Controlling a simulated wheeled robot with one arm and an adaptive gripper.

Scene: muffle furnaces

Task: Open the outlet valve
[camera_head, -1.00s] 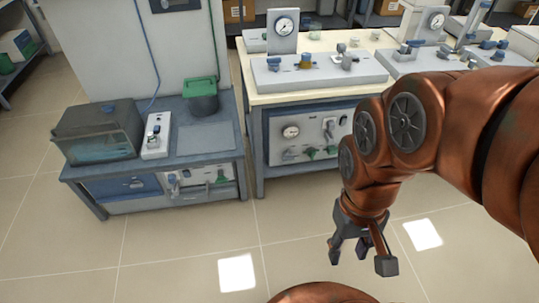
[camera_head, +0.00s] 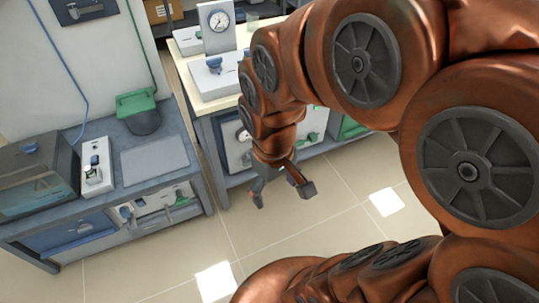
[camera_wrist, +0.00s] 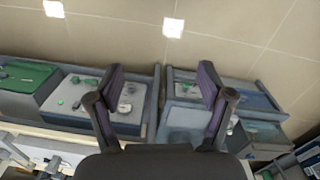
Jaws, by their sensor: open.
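Several valve-like handles are in view, and I cannot tell which one is the outlet valve. In the head view, a lower panel (camera_head: 155,208) under the left bench carries a blue knob (camera_head: 125,212) and a green handle (camera_head: 182,201). A white box (camera_head: 93,172) with a blue knob stands on that bench. A blue knob (camera_head: 213,65) is on the unit below the gauge (camera_head: 220,20). Another front panel under the right bench is partly hidden by my arm. My gripper (camera_head: 282,194) is open and empty, pointing down in front of the benches, touching nothing visible.
The left bench (camera_head: 155,160) also holds a glass-sided tank (camera_head: 38,185) and a dark bucket with a green lid (camera_head: 138,108). In the wrist view, panels (camera_wrist: 95,98) lie beyond the open fingers. The tiled floor (camera_head: 340,205) before the benches is clear.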

